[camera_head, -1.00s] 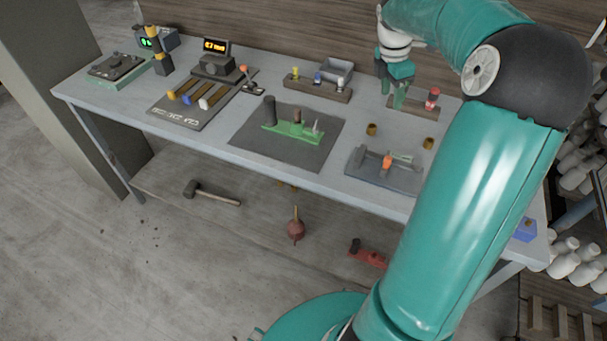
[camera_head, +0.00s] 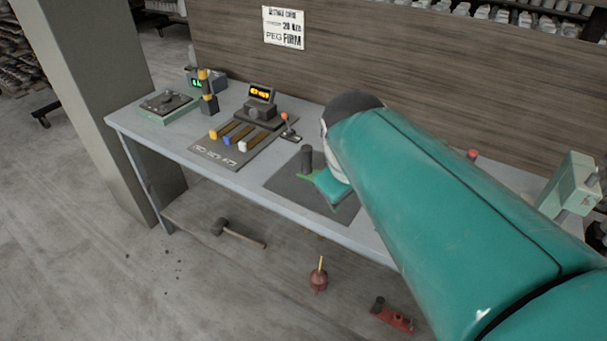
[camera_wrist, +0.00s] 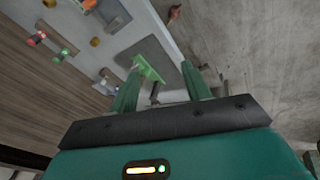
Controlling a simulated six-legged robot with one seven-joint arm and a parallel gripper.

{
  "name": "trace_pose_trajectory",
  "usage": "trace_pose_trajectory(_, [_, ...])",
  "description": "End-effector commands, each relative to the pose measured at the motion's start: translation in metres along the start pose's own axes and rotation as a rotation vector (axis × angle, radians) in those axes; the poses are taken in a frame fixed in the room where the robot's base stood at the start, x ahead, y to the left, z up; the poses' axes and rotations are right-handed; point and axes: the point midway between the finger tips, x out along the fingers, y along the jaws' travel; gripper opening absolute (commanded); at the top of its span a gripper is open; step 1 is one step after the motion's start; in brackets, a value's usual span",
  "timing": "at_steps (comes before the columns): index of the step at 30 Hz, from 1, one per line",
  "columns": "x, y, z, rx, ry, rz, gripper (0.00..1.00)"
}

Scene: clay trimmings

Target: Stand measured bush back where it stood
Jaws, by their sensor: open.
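My gripper (camera_wrist: 161,70) is open, with its two green fingers apart and nothing seen between their tips. In the wrist view a green fixture (camera_wrist: 149,70) on a dark mat (camera_wrist: 163,48) shows beyond the fingers. A small brass bush (camera_wrist: 95,41) stands on the table to the left, and a second brass one (camera_wrist: 49,2) is at the top edge. A rack (camera_wrist: 49,47) carries a red piece (camera_wrist: 38,38) and a green piece (camera_wrist: 62,55). I cannot tell which is the measured bush. In the head view my arm hides these pieces.
A dark post (camera_head: 306,158) rises near the green fixture. A mallet (camera_head: 236,232) lies below. A wooden wall (camera_head: 450,85) stands behind.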

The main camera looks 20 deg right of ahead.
Motion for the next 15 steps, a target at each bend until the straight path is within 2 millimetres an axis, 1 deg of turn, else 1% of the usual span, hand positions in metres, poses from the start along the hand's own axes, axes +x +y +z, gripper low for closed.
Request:
trace_pose_trajectory(1, [-0.005,-0.013,0.006,0.05,0.035,-0.009,0.48])
trace_pose_trajectory(3, [-0.009,-0.028,0.015,0.138,0.08,-0.032,0.48])
trace_pose_trajectory(7, [-0.013,-0.053,0.03,0.286,0.15,-0.09,0.48])
trace_pose_trajectory(10, [-0.014,-0.066,0.038,0.368,0.184,-0.132,0.48])
trace_pose_trajectory(15, [-0.013,-0.073,0.043,0.425,0.201,-0.163,0.48])
